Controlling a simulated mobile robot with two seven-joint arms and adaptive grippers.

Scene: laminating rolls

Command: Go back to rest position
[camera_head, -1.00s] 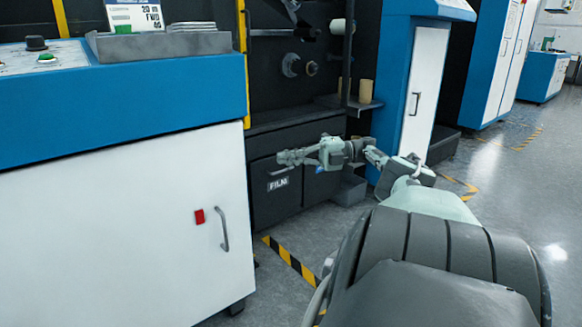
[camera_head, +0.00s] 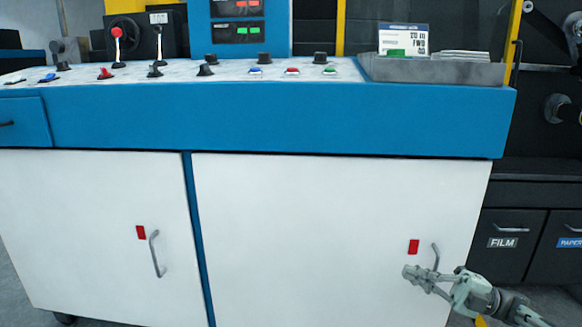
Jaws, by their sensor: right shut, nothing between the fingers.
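My right gripper (camera_head: 422,277) is low at the right in the head view, in front of the right white cabinet door (camera_head: 330,235). Its fingers are shut with nothing between them, close to the door's grey handle (camera_head: 435,257); I cannot tell whether they touch it. My arm comes in from the bottom right corner. My left gripper is not in view.
A blue control console (camera_head: 280,122) with several knobs and buttons spans the view above the white doors. A grey tray (camera_head: 432,70) with a card sits on its right end. Dark drawers marked FILM (camera_head: 503,243) and PAPER (camera_head: 570,242) stand at the right.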

